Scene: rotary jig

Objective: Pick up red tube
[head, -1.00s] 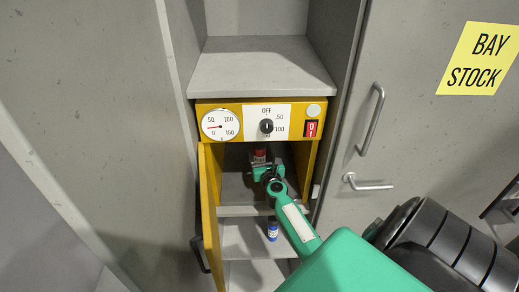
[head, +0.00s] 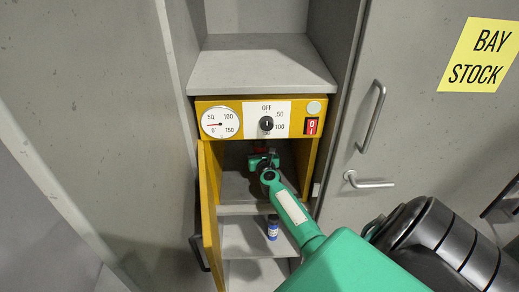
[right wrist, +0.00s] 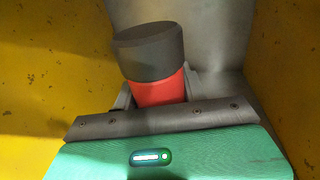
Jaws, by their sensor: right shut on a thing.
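The red tube has a dark grey cap and stands inside the yellow-framed compartment. In the right wrist view the red tube (right wrist: 157,92) sits upright, slightly tilted in the picture, between the fingers. In the head view only a small dim part of it shows behind my gripper. My right gripper (head: 263,158) reaches into the compartment and is shut on the tube. The tube's lower end is hidden behind the gripper body. My left gripper is not in view.
A control panel (head: 262,119) with gauge, knob and red switch sits above the opening. A small blue-and-white tube (head: 272,230) stands on a lower shelf (head: 245,238). Yellow side walls flank the gripper closely.

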